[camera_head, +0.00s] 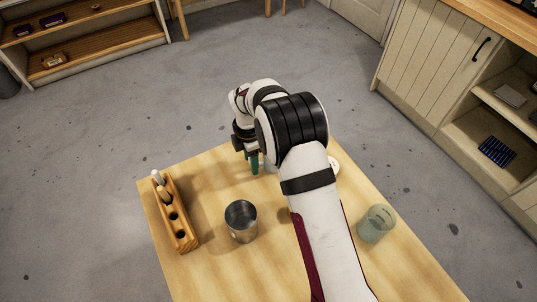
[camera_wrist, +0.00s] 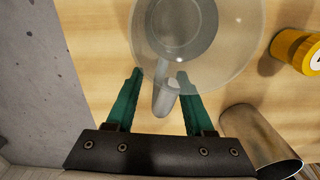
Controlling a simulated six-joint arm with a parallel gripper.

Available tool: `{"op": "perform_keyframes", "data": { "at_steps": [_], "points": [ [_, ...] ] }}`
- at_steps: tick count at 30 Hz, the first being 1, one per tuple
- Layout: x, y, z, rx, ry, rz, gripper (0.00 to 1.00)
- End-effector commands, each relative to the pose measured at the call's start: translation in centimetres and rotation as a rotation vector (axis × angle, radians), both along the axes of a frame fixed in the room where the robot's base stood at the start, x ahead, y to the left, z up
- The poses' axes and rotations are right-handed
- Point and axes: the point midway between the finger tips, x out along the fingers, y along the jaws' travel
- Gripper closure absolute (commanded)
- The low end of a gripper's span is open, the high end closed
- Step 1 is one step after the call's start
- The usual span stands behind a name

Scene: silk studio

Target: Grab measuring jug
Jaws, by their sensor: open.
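The measuring jug (camera_wrist: 222,62) is a clear grey, round vessel with a handle (camera_wrist: 163,98), seen from above in the wrist view. In the head view only a pale sliver of it (camera_head: 268,166) shows beside my gripper; my arm hides the rest. My gripper (camera_wrist: 160,74) is open, with its green fingers on either side of the jug's handle. The handle lies between them, with small gaps visible on both sides. I cannot tell how deep the fingers reach. In the head view my gripper (camera_head: 254,163) points down at the table's far part.
A metal cup (camera_head: 241,222) stands nearer on the wooden table (camera_head: 205,270); it also shows in the wrist view (camera_wrist: 255,140). A yellow jar (camera_wrist: 291,48) is right of the jug. A greenish glass (camera_head: 376,223) stands right of my arm, a wooden rack (camera_head: 175,213) at left.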

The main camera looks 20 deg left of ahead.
Motion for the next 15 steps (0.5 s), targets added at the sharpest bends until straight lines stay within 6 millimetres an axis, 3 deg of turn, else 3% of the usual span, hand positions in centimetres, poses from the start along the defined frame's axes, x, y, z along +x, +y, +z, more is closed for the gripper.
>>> {"op": "perform_keyframes", "data": {
  "at_steps": [1,10,15],
  "points": [
    [0.01,-0.01,0.02,0.0,0.0,0.0,0.47],
    [0.01,-0.01,0.05,0.0,0.0,0.0,1.0],
    [0.01,-0.02,0.06,0.0,0.0,0.0,1.0]
  ]
}}
